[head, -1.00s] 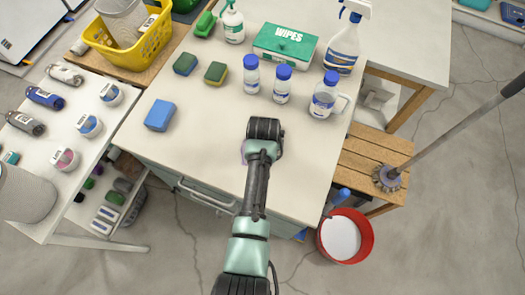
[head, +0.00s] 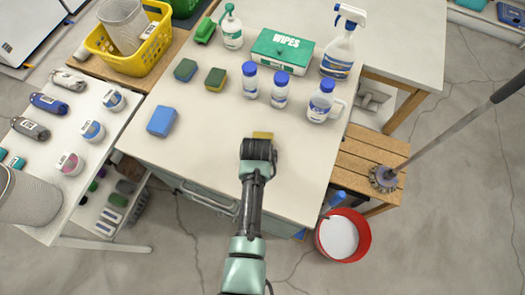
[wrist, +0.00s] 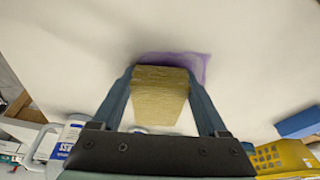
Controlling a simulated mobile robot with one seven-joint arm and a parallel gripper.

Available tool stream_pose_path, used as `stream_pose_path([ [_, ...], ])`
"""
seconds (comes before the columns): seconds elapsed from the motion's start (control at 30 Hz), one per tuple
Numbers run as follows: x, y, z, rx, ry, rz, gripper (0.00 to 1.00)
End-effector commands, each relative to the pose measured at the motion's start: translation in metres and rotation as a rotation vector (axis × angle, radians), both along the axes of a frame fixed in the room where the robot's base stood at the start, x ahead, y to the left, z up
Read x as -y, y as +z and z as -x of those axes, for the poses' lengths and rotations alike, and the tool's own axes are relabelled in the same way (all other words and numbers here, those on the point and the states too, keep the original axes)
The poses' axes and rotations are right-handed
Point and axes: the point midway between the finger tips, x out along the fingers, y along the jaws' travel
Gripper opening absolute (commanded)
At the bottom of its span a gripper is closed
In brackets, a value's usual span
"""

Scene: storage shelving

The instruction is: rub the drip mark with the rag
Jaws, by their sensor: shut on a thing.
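The rag, a folded tan-yellow block (wrist: 160,97), is between the two fingers of my gripper (wrist: 160,73) in the wrist view. My gripper is shut on it. In the head view a strip of the yellow rag (head: 263,134) shows just beyond my dark wrist, over the front part of the white table. The drip mark, a purple smear (wrist: 203,64), shows in the wrist view along the rag's end and one side. The rag hides part of it, and contact with the table cannot be told for sure. In the head view the mark is hidden behind my gripper.
Three blue-capped bottles (head: 281,90) stand right of centre, beyond my gripper. A blue sponge (head: 161,121) lies to the left, with two green sponges (head: 185,70) farther back. A wipes box (head: 282,51) and spray bottle (head: 340,50) stand behind. The table around my gripper is clear.

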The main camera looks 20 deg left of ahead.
Motion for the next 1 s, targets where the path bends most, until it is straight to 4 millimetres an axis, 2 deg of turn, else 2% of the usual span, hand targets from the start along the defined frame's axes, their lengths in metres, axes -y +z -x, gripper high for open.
stream_pose_path([
  [0.03,0.0,0.0,0.009,-0.012,0.003,0.002,0.0],
  [0.23,-0.001,0.002,0.027,-0.012,0.003,0.002,0.0],
  [0.63,-0.002,0.002,0.04,-0.005,0.001,0.001,0.0],
  [1.0,-0.003,0.0,0.071,-0.006,0.002,0.001,0.0],
])
